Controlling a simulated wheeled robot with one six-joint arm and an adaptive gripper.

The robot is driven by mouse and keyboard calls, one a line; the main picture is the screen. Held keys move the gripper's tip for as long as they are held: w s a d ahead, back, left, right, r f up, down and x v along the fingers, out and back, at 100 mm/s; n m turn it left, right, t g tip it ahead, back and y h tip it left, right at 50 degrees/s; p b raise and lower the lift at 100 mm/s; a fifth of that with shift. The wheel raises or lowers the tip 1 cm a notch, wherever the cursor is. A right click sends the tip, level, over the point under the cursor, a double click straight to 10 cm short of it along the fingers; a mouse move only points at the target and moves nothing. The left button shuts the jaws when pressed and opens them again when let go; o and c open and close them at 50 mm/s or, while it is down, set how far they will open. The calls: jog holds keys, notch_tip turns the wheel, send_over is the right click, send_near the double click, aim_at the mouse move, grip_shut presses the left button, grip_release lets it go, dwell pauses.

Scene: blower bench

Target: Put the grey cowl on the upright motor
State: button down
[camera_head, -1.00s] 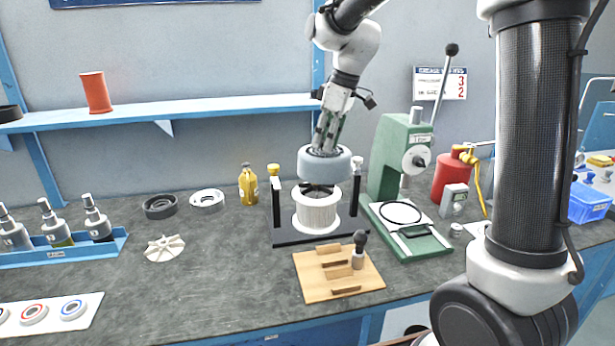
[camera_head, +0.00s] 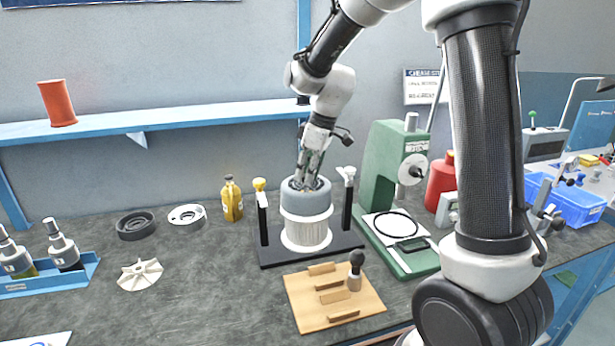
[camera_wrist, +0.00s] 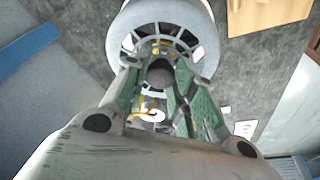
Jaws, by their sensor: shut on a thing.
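No gap shows between cowl and motor in the head view; whether the cowl is fully seated I cannot tell. My gripper (camera_head: 308,184) reaches down from above, shut on the middle of the cowl. In the wrist view, the cowl (camera_wrist: 122,38) is a pale ring with radial slots, and the fingers of my gripper (camera_wrist: 160,75) meet at its hub. The cowl hides the motor's top.
Two posts with clamp-like tops, one yellow (camera_head: 259,184) and one white (camera_head: 346,176), stand close beside the motor. A green press (camera_head: 385,170) is to the right. A wooden board (camera_head: 325,297) lies in front. A yellow bottle (camera_head: 232,200) and a white fan wheel (camera_head: 140,274) are left.

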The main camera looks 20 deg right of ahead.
aim_at(318, 185)
jog(key=shift+f, duration=0.5)
jog(key=c, duration=1.2)
grip_release()
jog(key=shift+f, duration=0.15)
jog(key=shift+o, duration=0.2)
jog(key=v, duration=1.2)
jog(key=s+d+m, duration=0.3)
jog(key=s+d, duration=0.1)
jog(key=s, duration=0.5)
jog(key=s+d+m+t+h, duration=0.1)
jog(key=s+d+m, duration=0.3)
jog(key=s, duration=0.5)
jog(key=s+d+m+t+h, duration=0.1)
jog(key=s+d+m, duration=0.2)
jog(key=s, duration=0.6)
jog(key=shift+d+f+m, duration=0.3)
jog(key=shift+d+f, duration=0.2)
jog(key=shift+d, duration=0.05)
